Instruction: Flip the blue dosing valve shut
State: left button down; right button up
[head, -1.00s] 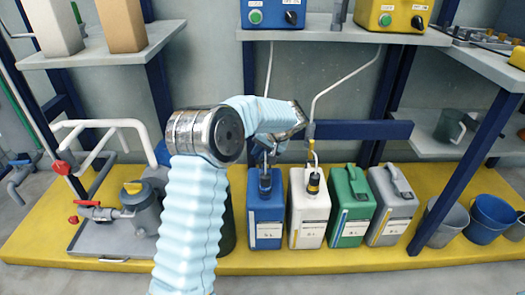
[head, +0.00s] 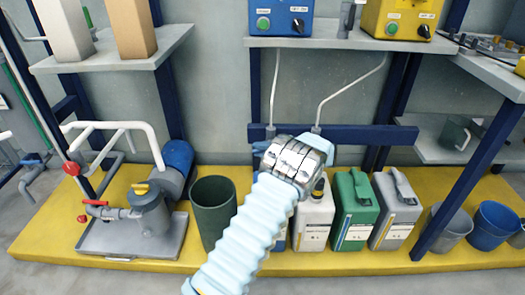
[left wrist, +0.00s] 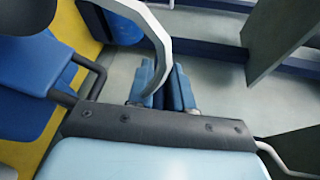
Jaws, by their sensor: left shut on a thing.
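The blue dosing valve cannot be told apart clearly. A small fitting (head: 270,131) shows at the lower end of the left white hose, on the dark blue bar. My left gripper's wrist (head: 298,160) is in front of that bar, and its fingers are hidden in the head view. In the left wrist view my left gripper (left wrist: 162,72) has its two blue fingers close together with a narrow gap. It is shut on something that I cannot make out. My right gripper is not in view.
The white (head: 313,222), green (head: 353,215) and grey (head: 395,215) canisters stand on the yellow platform (head: 60,225). The blue canister is mostly behind my left arm. A dark green bucket (head: 212,212) and a pump (head: 150,212) stand to the left. Control boxes sit on the shelf (head: 340,43) above.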

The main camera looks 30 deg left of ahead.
pick_arm(q)
jog(key=shift+r+m+y, duration=0.15)
jog(key=shift+m+y, duration=0.15)
jog(key=shift+y, duration=0.5)
jog(key=c, duration=1.1)
grip_release()
jog(key=w+d+p, duration=0.1)
jog(key=w+d, duration=0.1)
jog(key=d, duration=1.1)
jog(key=shift+d+r, duration=0.3)
jog(key=shift+r, duration=0.15)
jog(key=shift+w+r, duration=0.1)
